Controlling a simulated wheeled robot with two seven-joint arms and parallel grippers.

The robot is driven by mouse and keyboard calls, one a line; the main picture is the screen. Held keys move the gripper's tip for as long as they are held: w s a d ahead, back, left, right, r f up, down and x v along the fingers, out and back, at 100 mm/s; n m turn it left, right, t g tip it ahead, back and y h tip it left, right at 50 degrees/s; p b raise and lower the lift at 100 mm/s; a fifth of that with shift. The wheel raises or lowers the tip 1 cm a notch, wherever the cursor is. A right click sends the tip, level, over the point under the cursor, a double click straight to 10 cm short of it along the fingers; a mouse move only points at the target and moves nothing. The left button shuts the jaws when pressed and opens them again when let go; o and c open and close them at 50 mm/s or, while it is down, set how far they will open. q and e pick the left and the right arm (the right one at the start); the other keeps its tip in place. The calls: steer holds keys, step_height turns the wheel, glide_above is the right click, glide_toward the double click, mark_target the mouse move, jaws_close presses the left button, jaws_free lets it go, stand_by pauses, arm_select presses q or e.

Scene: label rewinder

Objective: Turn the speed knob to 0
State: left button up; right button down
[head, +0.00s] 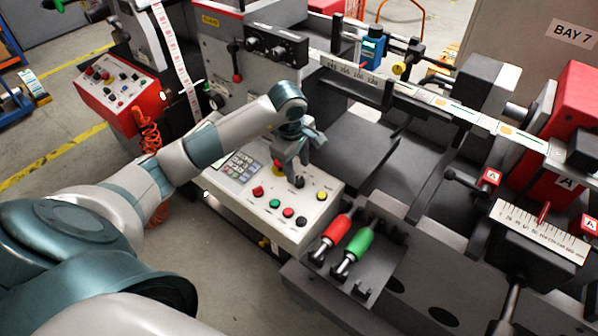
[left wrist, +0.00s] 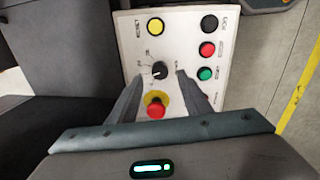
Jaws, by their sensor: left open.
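The black speed knob (left wrist: 159,70) sits on the white control panel (left wrist: 190,28), with small scale marks around it. A short white pointer mark shows on it, but I cannot read the number it points to. My left gripper (left wrist: 156,82) is open, with one finger on each side of the knob and a gap on both sides. In the head view my left gripper (head: 292,170) hangs over the panel (head: 240,198), fingers down close to the knob (head: 299,181). My right gripper is not in view.
A red emergency stop (left wrist: 156,111) on a yellow collar lies between the fingers, near the knob. A yellow button (left wrist: 155,26) and red (left wrist: 207,49), green (left wrist: 205,73) and black (left wrist: 209,23) buttons surround it.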

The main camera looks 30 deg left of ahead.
mark_target(300, 180)
arm_select(q)
steer(key=shift+w+f+p, duration=0.2)
steer(key=shift+f+p, duration=0.2)
steer(key=shift+f, duration=0.9)
steer(key=shift+w+f+p, duration=0.2)
steer(key=shift+f+p, duration=0.2)
steer(key=shift+f, duration=0.9)
steer(key=c, duration=1)
